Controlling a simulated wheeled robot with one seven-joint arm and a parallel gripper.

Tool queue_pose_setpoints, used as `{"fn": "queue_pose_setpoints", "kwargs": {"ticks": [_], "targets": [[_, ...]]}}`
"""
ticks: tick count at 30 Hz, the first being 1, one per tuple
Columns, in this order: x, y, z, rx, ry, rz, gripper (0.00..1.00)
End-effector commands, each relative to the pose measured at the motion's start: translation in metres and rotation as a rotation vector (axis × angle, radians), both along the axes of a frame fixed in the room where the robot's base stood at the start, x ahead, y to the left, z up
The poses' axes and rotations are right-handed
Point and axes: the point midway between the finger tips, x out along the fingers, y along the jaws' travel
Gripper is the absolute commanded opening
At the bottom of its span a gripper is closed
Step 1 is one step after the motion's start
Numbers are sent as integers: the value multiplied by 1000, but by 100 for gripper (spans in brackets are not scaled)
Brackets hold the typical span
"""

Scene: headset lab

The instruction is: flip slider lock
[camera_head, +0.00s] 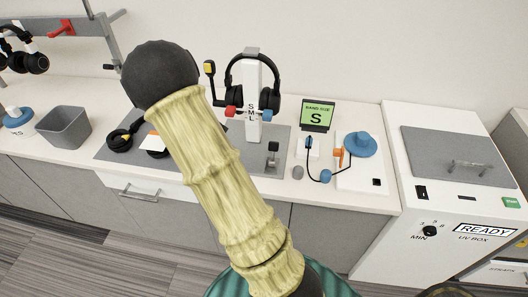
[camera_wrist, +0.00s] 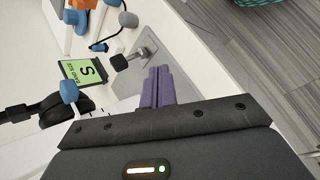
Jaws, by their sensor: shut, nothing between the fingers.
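A small lever with a dark block-shaped handle (camera_head: 273,147) stands on the grey mat, right of the white S-M-L headset stand (camera_head: 252,110). In the wrist view the dark handle (camera_wrist: 122,62) is tilted on a metal bracket (camera_wrist: 146,50); I cannot tell for sure that this is the slider lock. My gripper (camera_wrist: 158,72) shows purple fingers, shut together and empty. Its tips are close to the bracket in the picture, and I cannot tell whether they touch. In the head view my gripper is hidden behind my yellow-sleeved arm.
A black headset (camera_head: 274,78) hangs on the stand. The UV box (camera_head: 450,155) borders the counter. A grey bin (camera_head: 64,128) stands at left.

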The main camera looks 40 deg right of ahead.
Motion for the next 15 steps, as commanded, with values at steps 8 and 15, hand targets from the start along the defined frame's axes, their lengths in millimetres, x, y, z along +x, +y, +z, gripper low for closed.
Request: {"fn": "queue_pose_setpoints", "kwargs": {"ticks": [8,15], "targets": [[52,-54,-47,-452,209,-16,0],[72,-63,-46,-649,260,-28,0]]}}
